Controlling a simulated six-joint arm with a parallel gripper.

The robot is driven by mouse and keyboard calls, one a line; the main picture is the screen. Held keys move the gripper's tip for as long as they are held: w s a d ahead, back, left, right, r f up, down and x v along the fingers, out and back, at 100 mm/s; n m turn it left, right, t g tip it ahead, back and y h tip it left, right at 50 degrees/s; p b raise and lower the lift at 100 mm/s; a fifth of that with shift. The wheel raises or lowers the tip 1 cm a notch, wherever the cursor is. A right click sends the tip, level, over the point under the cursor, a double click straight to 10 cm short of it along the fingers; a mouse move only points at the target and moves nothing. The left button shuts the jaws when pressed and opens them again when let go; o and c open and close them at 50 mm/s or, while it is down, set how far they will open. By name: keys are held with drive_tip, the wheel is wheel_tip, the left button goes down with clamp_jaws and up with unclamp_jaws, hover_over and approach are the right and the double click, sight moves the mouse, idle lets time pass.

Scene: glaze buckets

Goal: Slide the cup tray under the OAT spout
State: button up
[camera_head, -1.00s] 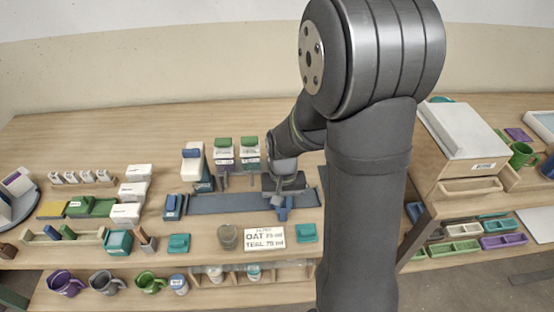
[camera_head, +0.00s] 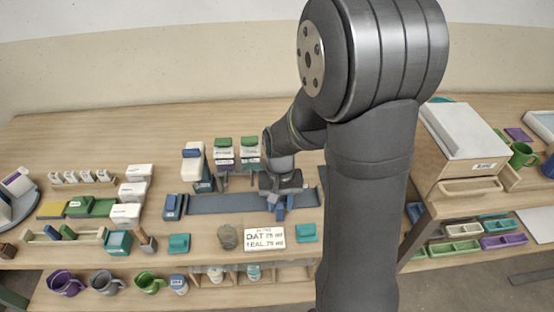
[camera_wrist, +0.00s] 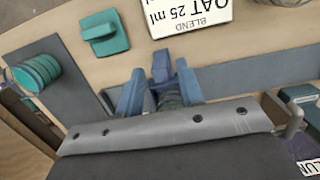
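A long dark blue-grey strip (camera_head: 222,203) lies along the bench, with my gripper (camera_head: 279,207) low over its right part. In the wrist view my gripper (camera_wrist: 159,84) has its two blue fingers apart. A small blue upright piece (camera_wrist: 160,64) shows between and beyond the fingertips, and a dark ribbed shape lies behind it; I cannot tell whether either is the cup tray, or whether the fingers touch them. Two dispensers with green lids (camera_head: 223,151) (camera_head: 249,150) stand behind the strip. Their small labels are unreadable, so I cannot tell which is OAT.
A blue-topped white dispenser (camera_head: 193,163) stands behind left. A teal cylinder (camera_wrist: 38,72) shows in the wrist view.

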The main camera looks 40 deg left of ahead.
drive_tip(key=shift+r, duration=3.1)
wheel_tip(320, 180, down, 7)
drive_tip(key=shift+w+d, duration=0.3)
